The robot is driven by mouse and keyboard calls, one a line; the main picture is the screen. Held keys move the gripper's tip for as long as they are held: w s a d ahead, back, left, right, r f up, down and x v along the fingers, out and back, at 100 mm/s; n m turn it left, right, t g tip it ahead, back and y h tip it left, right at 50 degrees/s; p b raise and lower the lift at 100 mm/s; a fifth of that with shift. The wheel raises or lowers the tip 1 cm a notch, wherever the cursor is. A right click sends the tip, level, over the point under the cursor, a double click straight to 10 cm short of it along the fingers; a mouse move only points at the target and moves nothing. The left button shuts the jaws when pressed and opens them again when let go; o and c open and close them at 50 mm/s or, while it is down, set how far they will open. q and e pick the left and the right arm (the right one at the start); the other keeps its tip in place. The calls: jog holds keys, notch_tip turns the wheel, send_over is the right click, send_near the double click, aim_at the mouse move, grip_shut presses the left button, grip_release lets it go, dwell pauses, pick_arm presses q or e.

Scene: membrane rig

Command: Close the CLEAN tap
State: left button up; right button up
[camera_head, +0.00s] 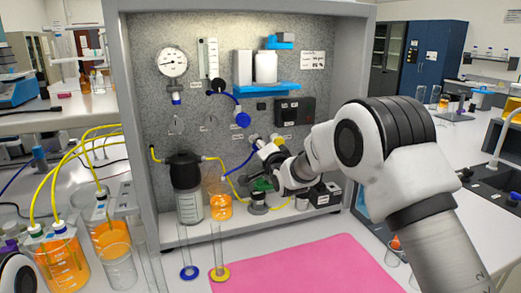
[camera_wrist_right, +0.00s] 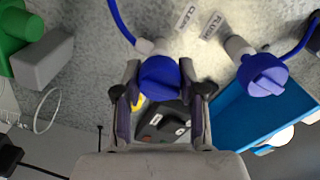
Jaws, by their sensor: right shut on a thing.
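The CLEAN tap has a blue knob (camera_wrist_right: 160,78), seen in the right wrist view by the CLEAN label (camera_wrist_right: 187,14). My right gripper (camera_wrist_right: 162,92) has a finger on each side of this knob and is shut on it. In the head view my right gripper (camera_head: 264,146) is at the rig's back panel, and its own wrist and fingers largely hide the CLEAN tap there. The knob's exact turn is hard to tell.
A second blue tap (camera_wrist_right: 262,74), by the FLUSH label (camera_wrist_right: 213,25), is close by; it also shows in the head view (camera_head: 242,119). A black box (camera_head: 295,110) and blue shelf (camera_head: 267,89) are near. Glass vessels stand below. The pink mat (camera_head: 310,268) is clear.

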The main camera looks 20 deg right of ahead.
dwell(0.5)
jog(key=o, duration=1.2)
jog(key=shift+w, duration=0.1)
jog(key=shift+c, duration=0.2)
jog(key=s, duration=1.2)
jog(key=shift+d, duration=0.15)
